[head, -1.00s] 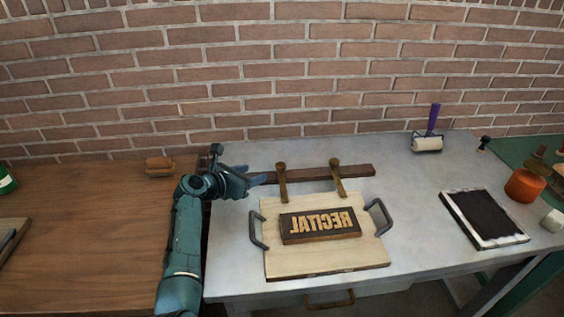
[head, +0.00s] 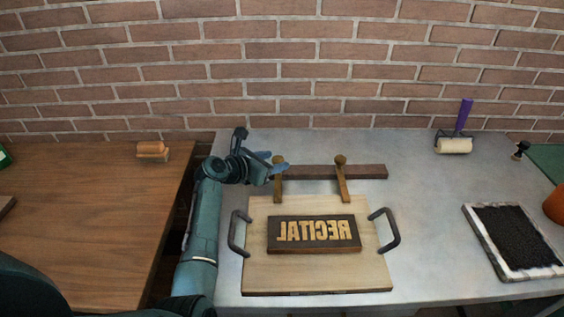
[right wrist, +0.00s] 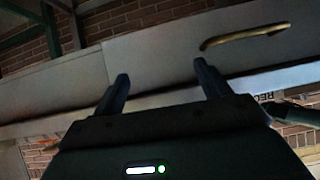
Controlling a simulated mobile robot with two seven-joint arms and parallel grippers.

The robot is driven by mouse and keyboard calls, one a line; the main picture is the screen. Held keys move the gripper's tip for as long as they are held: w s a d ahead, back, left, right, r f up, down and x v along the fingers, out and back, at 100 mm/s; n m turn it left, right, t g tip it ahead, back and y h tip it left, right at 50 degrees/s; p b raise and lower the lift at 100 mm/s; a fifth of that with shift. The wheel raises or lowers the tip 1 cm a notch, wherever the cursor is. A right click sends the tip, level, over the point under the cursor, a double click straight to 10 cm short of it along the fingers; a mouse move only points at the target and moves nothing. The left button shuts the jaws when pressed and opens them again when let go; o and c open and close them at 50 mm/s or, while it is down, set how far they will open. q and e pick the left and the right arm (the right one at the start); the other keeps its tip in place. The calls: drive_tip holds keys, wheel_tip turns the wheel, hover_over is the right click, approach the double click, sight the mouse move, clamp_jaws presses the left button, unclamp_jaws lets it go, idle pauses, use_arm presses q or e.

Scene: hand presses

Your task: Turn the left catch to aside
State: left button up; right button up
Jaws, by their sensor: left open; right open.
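The left catch (head: 278,188) is a brass-brown bar with a round knob, pointing down from the dark wooden rail (head: 312,171) onto the top edge of the pale board (head: 259,276). The right catch (head: 342,182) lies likewise, slightly slanted. My left gripper (head: 274,164) is at the left catch's knob end, its blue fingertips beside or around it; contact cannot be told. It is open. My right gripper shows in the right wrist view (right wrist: 161,77), open and empty, facing a grey bench front.
A dark type block reading mirrored RECITAL (head: 314,248) lies on the board between two grey handles (head: 238,233) (head: 384,229). A roller (head: 454,144) and an ink tray (head: 513,240) are at right. A drawer handle (right wrist: 245,37) is near my right gripper.

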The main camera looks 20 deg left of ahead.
use_arm(q)
drive_tip(key=shift+w+d+f, duration=0.1)
drive_tip(key=shift+w, duration=0.15)
clamp_jaws()
idle(0.5)
